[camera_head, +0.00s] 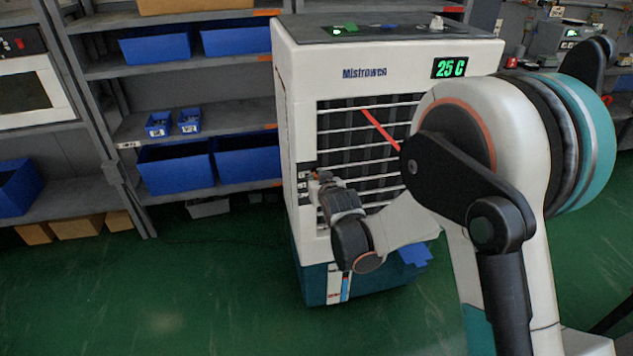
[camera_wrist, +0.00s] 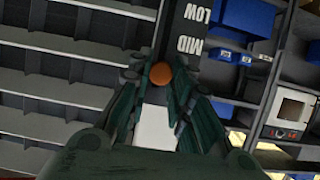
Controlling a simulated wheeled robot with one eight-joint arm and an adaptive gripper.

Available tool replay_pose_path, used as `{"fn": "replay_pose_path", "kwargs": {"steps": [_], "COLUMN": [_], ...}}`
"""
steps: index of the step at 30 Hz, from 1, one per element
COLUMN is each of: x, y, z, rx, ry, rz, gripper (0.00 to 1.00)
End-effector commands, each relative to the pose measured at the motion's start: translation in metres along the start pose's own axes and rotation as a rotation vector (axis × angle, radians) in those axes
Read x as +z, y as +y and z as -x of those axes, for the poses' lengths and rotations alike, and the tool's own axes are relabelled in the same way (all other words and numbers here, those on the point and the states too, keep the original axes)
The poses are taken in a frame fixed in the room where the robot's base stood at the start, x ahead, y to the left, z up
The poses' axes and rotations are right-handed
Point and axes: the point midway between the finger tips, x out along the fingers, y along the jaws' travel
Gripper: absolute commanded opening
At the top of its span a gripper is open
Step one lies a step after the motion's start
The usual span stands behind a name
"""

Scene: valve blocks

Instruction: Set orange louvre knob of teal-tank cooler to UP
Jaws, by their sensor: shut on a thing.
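The cooler (camera_head: 300,120) is white with a teal tank (camera_head: 315,283) at its base and a grille of light louvres (camera_head: 365,150) in front. My gripper (camera_head: 322,178) is at the front's left edge, beside a short column of dark labels. In the wrist view my gripper (camera_wrist: 160,80) has its fingers closed around the orange knob (camera_wrist: 161,73). The wrist view is upside down: LOW (camera_wrist: 194,14) is at the top and MID (camera_wrist: 189,44) below it. The knob is past MID, on the side away from LOW. No UP label can be read; the fingers cover that area.
Shelves with blue bins (camera_head: 175,168) stand left of the cooler. A red strip (camera_head: 380,130) lies across the grille. The display (camera_head: 450,67) reads 25 C. Green floor (camera_head: 200,290) is clear in front. My arm hides the cooler's right side.

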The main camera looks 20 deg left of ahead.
Motion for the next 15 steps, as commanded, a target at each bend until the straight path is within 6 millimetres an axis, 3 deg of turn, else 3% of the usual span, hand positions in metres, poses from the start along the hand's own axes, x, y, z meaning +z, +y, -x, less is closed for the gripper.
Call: {"fn": "replay_pose_path", "kwargs": {"steps": [1,2,4,15], "x": [-0.0053,-0.0053,-0.0050,-0.0032], "y": [-0.0001,-0.0001,0.0000,-0.0001], "z": [-0.0002,-0.0003,-0.0002,0.0018], "rx": [-0.001,-0.001,0.000,0.000], "ry": [0.012,0.012,0.011,0.008], "rz": [0.000,0.000,0.000,0.000], "gripper": [0.00,0.26,0.41,0.41]}}
